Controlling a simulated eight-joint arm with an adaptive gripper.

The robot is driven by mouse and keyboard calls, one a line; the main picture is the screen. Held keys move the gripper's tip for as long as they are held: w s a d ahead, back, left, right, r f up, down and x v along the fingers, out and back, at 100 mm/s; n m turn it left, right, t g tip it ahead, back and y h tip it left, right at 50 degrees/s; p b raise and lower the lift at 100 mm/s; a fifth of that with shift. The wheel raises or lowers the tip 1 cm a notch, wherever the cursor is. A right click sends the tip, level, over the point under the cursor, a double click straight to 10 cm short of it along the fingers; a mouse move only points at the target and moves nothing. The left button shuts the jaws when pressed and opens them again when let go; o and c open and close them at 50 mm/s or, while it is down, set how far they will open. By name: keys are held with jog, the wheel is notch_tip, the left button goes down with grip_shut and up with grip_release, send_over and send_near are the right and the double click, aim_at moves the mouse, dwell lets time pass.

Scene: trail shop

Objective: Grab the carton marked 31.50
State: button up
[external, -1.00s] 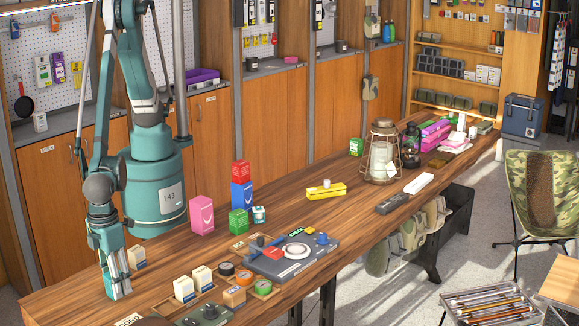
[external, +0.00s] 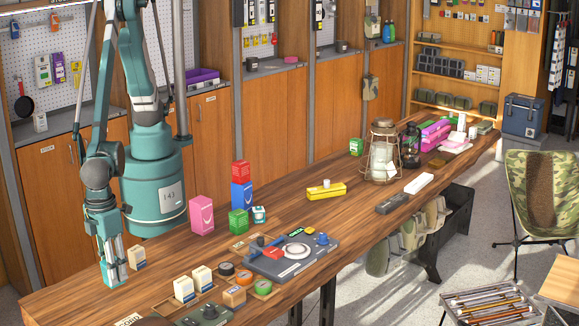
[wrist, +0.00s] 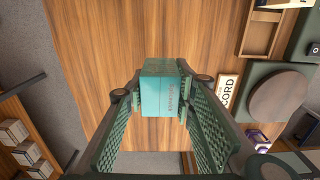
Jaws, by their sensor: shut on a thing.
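A teal carton (wrist: 162,80) sits between the two finger pads of my gripper (wrist: 160,103) in the wrist view, with dark lettering on one face that is too small to read. My gripper (external: 112,263) is shut on this carton, which also shows at its fingertips in the external view (external: 114,275), near the left end of the wooden counter. I cannot read 31.50 on any carton. Two more cream-and-blue cartons (external: 183,289) (external: 202,278) stand on a wooden tray further right.
The wood around the held carton is mostly bare in the wrist view (wrist: 95,60).

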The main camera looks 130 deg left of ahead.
jog(key=shift+r, duration=2.8)
